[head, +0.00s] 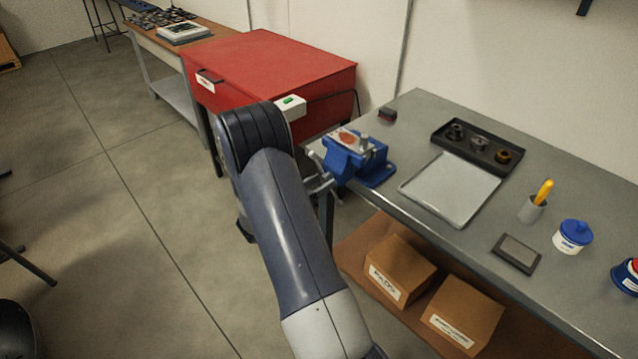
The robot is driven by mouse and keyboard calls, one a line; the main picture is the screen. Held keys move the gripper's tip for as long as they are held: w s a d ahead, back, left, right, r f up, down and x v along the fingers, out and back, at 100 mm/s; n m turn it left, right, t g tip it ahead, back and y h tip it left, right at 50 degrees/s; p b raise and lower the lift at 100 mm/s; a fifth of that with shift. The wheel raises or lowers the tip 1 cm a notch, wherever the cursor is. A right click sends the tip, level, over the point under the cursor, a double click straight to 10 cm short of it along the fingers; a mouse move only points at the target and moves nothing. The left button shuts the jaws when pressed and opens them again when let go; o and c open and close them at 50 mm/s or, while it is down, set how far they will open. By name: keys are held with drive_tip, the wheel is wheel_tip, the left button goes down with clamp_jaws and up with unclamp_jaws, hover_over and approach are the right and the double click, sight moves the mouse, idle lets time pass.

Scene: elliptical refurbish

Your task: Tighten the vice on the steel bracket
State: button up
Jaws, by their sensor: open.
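The blue vice (372,172) is mounted at the near left corner of the grey workbench. A light metal piece with a rust-orange patch, apparently the steel bracket (345,134), sits at the top of the vice by its jaws. I cannot tell how tightly the jaws meet it. The vice's silver screw and handle (320,183) stick out left beyond the bench edge, partly behind my arm. My arm rises through the middle and bends just left of the vice. My gripper is hidden behind the arm, so its contact with the handle cannot be told.
The workbench (410,215) also holds a silver tray (452,188), a black parts tray (478,147), a cup with a yellow-handled tool (532,208) and a blue-lidded tub (572,236). Cardboard boxes (400,268) sit on the lower shelf. A red cabinet (270,70) stands behind.

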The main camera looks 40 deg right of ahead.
drive_tip(key=shift+c, duration=0.5)
clamp_jaws()
drive_tip(key=shift+n+p, duration=0.45)
drive_tip(key=shift+n, duration=0.95)
drive_tip(key=shift+o, duration=0.5)
unclamp_jaws()
drive_tip(key=a+b, duration=0.2)
drive_tip(key=a, duration=0.9)
drive_tip(key=shift+s, duration=0.4)
